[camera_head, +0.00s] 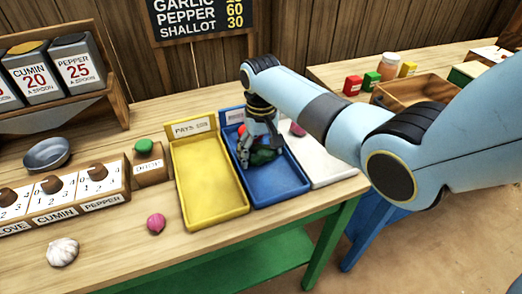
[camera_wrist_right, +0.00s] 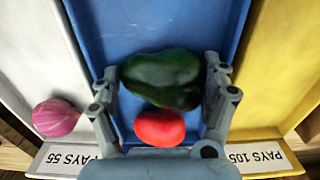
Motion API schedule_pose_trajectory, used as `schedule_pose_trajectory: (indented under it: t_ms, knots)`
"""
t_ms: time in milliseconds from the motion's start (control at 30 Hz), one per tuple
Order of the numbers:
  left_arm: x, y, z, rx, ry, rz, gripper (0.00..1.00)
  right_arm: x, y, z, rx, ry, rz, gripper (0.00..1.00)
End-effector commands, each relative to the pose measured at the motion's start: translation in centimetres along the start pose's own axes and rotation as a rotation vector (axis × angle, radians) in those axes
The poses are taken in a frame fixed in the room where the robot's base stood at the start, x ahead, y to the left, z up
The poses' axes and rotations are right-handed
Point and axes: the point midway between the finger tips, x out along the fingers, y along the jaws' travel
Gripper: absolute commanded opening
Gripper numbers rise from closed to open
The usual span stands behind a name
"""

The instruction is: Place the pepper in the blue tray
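The dark green pepper (camera_head: 264,156) is low over or on the floor of the blue tray (camera_head: 282,186); I cannot tell whether it touches the floor. My right gripper (camera_head: 259,148) reaches down into this tray. In the right wrist view the pepper (camera_wrist_right: 162,78) fills the space between the fingers of my right gripper (camera_wrist_right: 162,82), which appear closed against its two sides. A red round item (camera_wrist_right: 160,127) lies in the blue tray beside the pepper, near the tray's label end. My left gripper is not in view.
A yellow tray (camera_head: 212,190) stands left of the blue tray and a white tray (camera_head: 325,165) right of it. A pink shallot (camera_head: 298,129) lies in the white tray. Another shallot (camera_head: 156,222) and a garlic bulb (camera_head: 62,252) lie on the table at front left.

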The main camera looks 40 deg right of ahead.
Motion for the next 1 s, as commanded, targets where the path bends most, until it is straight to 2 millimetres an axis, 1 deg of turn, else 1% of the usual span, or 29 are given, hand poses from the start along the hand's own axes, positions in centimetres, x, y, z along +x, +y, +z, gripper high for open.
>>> schedule_pose_trajectory:
  t_ms: [267, 367, 467, 700, 800, 900, 1000]
  knots:
    - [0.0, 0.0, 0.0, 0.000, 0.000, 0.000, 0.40, -0.1, 0.0, 0.0, 0.000, 0.000, 0.000, 0.85]
    - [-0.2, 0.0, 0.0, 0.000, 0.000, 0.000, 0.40, -0.6, 0.0, 0.0, 0.000, 0.000, 0.000, 0.85]
    - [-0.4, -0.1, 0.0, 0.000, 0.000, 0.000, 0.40, -1.9, 0.0, -0.1, 0.000, 0.002, 0.000, 0.85]
    - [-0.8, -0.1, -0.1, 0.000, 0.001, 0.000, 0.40, -7.3, 0.0, -0.1, 0.000, 0.005, 0.000, 0.85]
    - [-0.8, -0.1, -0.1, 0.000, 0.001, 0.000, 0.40, -9.3, 0.0, -0.1, 0.000, 0.003, -0.001, 0.85]
    - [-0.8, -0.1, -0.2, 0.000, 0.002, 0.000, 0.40, -10.9, 0.0, -0.1, 0.000, 0.003, -0.001, 0.85]
    - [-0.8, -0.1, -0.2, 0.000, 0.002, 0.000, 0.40, -11.8, 0.0, -0.1, 0.000, 0.002, 0.000, 0.85]
